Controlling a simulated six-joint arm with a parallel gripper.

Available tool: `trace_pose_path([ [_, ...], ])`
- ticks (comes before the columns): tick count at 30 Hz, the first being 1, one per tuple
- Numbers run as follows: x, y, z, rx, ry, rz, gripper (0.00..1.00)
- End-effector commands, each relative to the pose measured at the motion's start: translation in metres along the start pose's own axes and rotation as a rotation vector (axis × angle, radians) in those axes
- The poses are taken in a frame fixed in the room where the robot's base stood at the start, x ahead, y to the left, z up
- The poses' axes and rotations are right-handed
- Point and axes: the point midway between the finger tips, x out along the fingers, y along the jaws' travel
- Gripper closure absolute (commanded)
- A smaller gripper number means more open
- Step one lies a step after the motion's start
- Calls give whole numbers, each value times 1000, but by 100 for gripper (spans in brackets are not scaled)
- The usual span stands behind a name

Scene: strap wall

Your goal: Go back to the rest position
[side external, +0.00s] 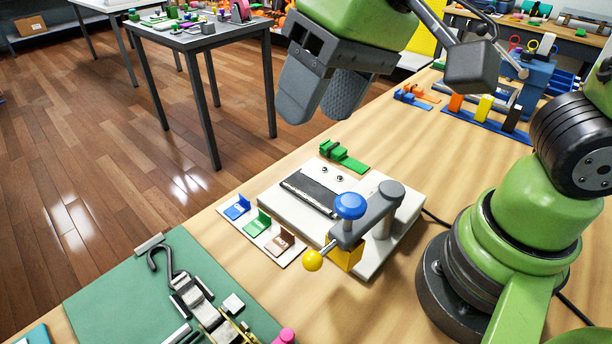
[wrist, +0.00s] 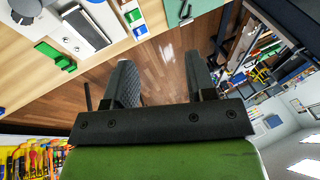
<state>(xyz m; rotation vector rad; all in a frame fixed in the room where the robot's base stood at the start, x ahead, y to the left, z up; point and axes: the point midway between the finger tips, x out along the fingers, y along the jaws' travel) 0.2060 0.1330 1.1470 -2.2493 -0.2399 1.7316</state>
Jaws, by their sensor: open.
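My gripper (side external: 325,95) hangs in the air above the far edge of the wooden table, with nothing touching its fingers. In the wrist view its two fingers (wrist: 160,85) stand apart with empty space and the wooden floor between them. On the table below and in front of it sits a white fixture plate (side external: 388,262) with a dark strip, a grey post and arm, a blue knob (side external: 350,205) and a yellow ball (side external: 313,260). A strap with a hook (side external: 160,258) lies on the green mat (side external: 110,300) at the lower left.
A white strip (side external: 290,259) with blue, green and brown pieces lies beside the fixture. A green part (side external: 344,156) lies behind it. A blue rack (side external: 490,124) with coloured pieces stands at the right. A side table (side external: 225,35) stands beyond. Open floor lies between the tables.

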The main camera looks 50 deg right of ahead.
Motion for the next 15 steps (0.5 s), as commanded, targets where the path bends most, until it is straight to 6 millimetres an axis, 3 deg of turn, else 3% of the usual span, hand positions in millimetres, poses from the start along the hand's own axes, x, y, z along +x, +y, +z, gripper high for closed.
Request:
trace_pose_path([
  [3,-40,36,2,77,131,-5,49],
  [6,-62,60,12,122,224,7,49],
  [10,-78,79,27,165,314,28,49],
  [15,-85,89,37,187,367,46,49],
])
